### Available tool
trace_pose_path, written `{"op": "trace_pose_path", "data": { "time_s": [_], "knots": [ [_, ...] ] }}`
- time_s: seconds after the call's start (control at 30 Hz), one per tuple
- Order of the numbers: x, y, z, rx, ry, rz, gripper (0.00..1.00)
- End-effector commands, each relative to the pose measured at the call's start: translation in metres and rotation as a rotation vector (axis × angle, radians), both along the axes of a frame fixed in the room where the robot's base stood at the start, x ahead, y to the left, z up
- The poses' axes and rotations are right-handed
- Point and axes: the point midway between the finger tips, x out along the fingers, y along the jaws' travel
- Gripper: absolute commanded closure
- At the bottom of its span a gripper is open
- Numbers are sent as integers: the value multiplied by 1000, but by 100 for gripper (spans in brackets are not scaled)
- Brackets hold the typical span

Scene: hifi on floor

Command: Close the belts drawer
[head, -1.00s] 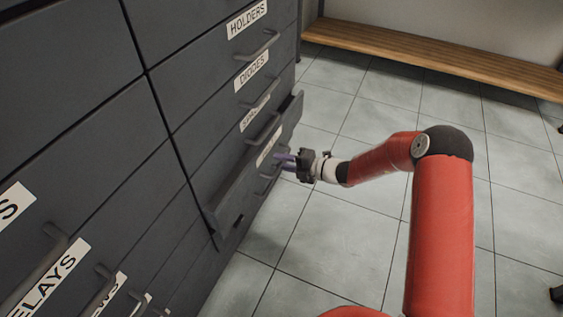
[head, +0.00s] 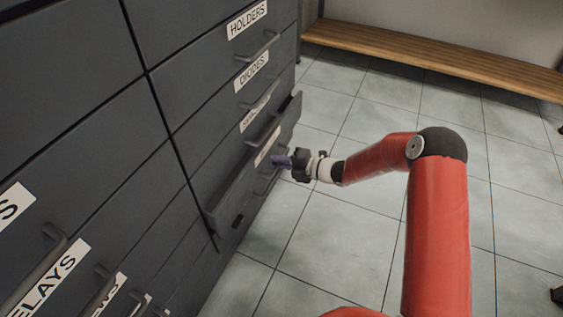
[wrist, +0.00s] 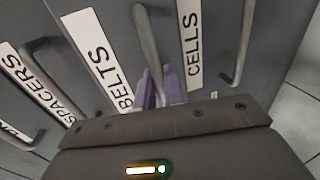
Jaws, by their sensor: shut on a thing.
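The belts drawer (head: 240,178) stands partly pulled out of the dark grey cabinet, its front ahead of the drawers above. Its white BELTS label (wrist: 103,60) and grey bar handle (wrist: 149,45) show in the wrist view. My gripper (head: 281,161) is at the drawer front, its purple fingers (wrist: 163,88) shut on the handle. In the head view the fingers hide much of that handle. The near end of the handle is hidden behind my gripper body in the wrist view.
The SPACERS drawer label (wrist: 40,85) and CELLS drawer label (wrist: 190,45) flank it, each with its own handle. Other drawers with handles fill the cabinet at left.

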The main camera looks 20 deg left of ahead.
Motion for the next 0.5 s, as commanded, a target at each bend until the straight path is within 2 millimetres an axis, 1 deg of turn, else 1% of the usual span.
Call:
{"op": "trace_pose_path", "data": {
  "time_s": [0.03, 0.2, 0.27, 0.47, 0.5],
  "knots": [
    [-1, 8, 0, 2, 0, 3, 100],
    [0, 34, 0, 2, -1, 2, 100],
    [1, 37, 0, 1, -1, 1, 100],
    [1, 38, 1, 1, 0, 0, 100],
    [1, 38, 1, 2, 0, -1, 88]
  ]
}}
